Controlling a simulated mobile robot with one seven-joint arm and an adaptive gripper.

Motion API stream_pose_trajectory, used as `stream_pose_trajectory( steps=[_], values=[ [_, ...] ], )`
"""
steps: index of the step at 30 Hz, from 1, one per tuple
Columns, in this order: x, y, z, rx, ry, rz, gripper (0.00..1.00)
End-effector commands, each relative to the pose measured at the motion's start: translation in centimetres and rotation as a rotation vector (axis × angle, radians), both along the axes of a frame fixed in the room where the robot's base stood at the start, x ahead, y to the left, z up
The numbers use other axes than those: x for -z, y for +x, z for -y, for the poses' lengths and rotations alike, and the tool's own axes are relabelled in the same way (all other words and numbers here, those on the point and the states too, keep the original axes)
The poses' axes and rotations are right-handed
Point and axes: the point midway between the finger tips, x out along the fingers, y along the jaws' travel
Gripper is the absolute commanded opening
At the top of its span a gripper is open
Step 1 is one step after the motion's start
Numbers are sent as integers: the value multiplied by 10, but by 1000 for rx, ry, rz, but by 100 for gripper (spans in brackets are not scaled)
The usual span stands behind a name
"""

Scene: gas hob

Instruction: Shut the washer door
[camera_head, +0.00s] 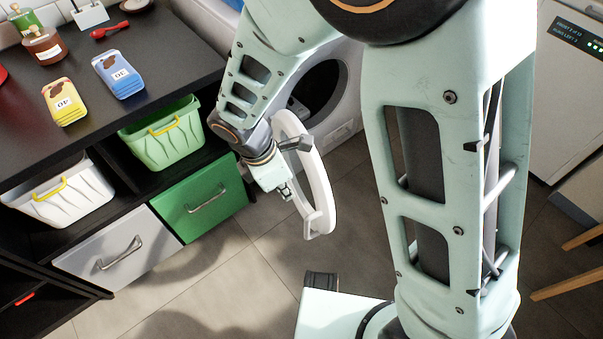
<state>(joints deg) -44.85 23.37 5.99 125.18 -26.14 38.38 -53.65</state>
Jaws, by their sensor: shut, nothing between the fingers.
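The washer (348,112) is a white front-loader behind my arm, with its round dark opening partly in view. Its door (322,205) is a white ring standing open, swung out from the washer front and seen nearly edge-on. My gripper (286,191) is shut and empty. It is at the left side of the door ring, close to it. I cannot tell whether it touches the door. My forearm covers the upper left of the washer, and the hinge is hard to make out.
A black shelf unit (60,165) stands at the left, close to my gripper, with a green basket (165,146), a white basket (70,203), a green drawer (200,205) and a grey drawer (115,250). The tiled floor (260,265) before the door is clear. Wooden legs (568,285) show at the right.

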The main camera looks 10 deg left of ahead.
Motion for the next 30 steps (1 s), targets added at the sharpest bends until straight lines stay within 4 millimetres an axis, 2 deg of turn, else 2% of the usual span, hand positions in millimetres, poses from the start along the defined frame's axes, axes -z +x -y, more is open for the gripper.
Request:
stream_pose_trajectory(
  steps=[5,15,22,30],
  values=[
    [27,3,5,0,-3,-1,0],
    [98,14,19,2,-2,1,0],
    [94,33,45,8,2,3,0],
    [92,38,52,5,2,3,0]
  ],
)
